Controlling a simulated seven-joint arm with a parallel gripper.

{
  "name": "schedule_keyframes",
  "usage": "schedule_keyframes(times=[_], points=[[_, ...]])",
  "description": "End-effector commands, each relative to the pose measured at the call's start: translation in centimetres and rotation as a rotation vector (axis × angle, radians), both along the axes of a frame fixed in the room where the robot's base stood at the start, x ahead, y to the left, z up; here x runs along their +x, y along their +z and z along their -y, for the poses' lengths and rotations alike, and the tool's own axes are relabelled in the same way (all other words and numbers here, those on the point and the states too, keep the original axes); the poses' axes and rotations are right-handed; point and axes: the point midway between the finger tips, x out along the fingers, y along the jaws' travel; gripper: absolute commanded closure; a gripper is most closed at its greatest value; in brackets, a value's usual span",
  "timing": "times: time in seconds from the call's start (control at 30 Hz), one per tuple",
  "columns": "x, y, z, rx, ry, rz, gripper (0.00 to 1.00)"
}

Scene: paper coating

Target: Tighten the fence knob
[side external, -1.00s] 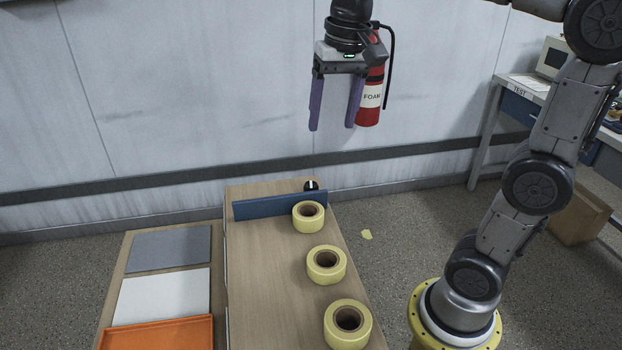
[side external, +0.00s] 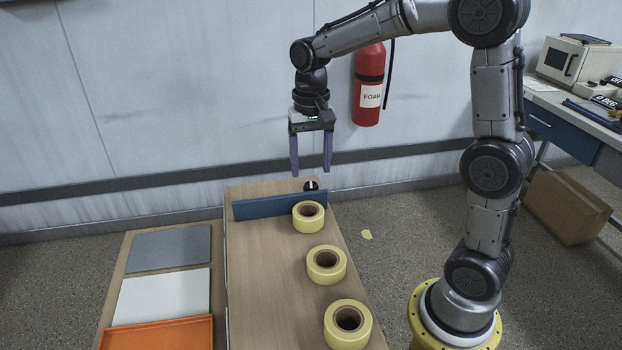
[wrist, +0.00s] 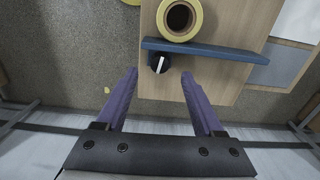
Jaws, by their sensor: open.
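The fence knob (side external: 311,185) is a small black knob with a white pointer line. It stands on the wooden board just behind the blue fence (side external: 282,205), near the board's far end. In the wrist view the knob (wrist: 159,63) shows beside the blue fence (wrist: 200,49), ahead of and between the fingertips. My gripper (side external: 311,173) has two purple fingers pointing down. It is open and empty, above the knob and apart from it. In the wrist view my gripper (wrist: 160,73) shows its fingers spread wide, with nothing between them.
Yellow tape rolls (side external: 326,264) stand in a row on the wooden board (side external: 265,290) in front of the fence. A lower board at left holds a grey sheet (side external: 170,248), a white sheet (side external: 162,296) and an orange tray (side external: 160,334). A wall with a fire extinguisher (side external: 369,85) is behind.

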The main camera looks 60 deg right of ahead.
Motion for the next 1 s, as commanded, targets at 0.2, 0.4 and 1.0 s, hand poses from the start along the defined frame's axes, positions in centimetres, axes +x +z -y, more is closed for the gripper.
schedule_keyframes(times=[0.2, 0.4, 1.0], points=[[0.0, -3.2, 0.0, 0.001, 0.001, -0.002, 0.31], [0.0, -4.3, 0.0, 0.0, 0.001, 0.0, 0.31], [0.0, -4.3, 0.0, 0.0, 0.001, 0.001, 0.9]])
